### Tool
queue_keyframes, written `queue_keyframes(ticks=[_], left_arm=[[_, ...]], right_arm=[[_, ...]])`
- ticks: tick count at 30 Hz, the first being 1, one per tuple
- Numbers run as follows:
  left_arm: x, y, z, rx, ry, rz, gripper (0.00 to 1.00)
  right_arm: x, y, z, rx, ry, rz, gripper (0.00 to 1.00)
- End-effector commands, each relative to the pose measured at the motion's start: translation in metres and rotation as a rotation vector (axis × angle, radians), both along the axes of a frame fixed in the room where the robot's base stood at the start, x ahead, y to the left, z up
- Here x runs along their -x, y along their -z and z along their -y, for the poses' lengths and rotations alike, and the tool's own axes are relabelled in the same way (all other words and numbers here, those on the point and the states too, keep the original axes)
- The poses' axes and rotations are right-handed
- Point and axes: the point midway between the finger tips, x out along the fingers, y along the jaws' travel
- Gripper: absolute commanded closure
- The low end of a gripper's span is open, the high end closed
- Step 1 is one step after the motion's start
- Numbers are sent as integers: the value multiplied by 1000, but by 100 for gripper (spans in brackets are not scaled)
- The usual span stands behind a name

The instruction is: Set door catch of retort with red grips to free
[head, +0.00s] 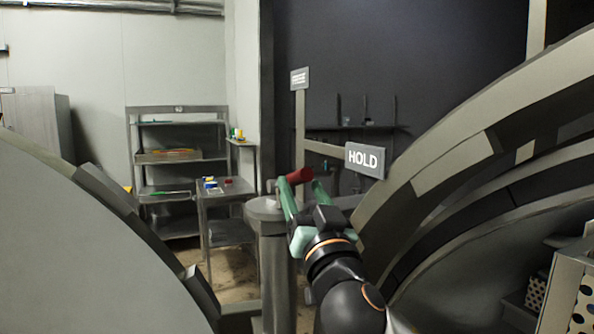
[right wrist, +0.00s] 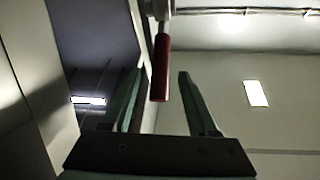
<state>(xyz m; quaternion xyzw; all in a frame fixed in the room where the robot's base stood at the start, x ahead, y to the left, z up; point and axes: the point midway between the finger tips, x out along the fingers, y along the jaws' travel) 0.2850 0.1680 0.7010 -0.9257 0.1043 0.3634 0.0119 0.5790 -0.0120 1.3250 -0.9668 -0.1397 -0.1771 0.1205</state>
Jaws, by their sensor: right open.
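The door catch's red grip (head: 300,175) shows in the head view just below and left of the HOLD sign (head: 365,159). My right gripper (head: 304,186) is open, with its green fingers on either side of the red grip. In the right wrist view the red grip (right wrist: 160,75) hangs down from a metal piece at the top. My left gripper is not in view.
A large curved retort rim (head: 450,170) rises close on the right. A big rounded grey door (head: 70,240) fills the lower left. A grey post (head: 274,270) stands below the gripper. A shelf rack (head: 180,113) and small table (head: 225,190) stand behind.

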Motion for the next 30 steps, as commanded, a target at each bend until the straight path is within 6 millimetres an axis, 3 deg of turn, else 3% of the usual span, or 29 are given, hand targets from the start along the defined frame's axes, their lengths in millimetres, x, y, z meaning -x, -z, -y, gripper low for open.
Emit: queue_keyframes(ticks=[9,21,30], left_arm=[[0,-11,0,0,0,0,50],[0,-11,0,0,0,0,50],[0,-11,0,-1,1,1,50]], right_arm=[[-31,-14,-8,1,1,1,40],[-36,-15,-10,0,-1,0,42],[-36,-15,-9,0,-1,0,75]])
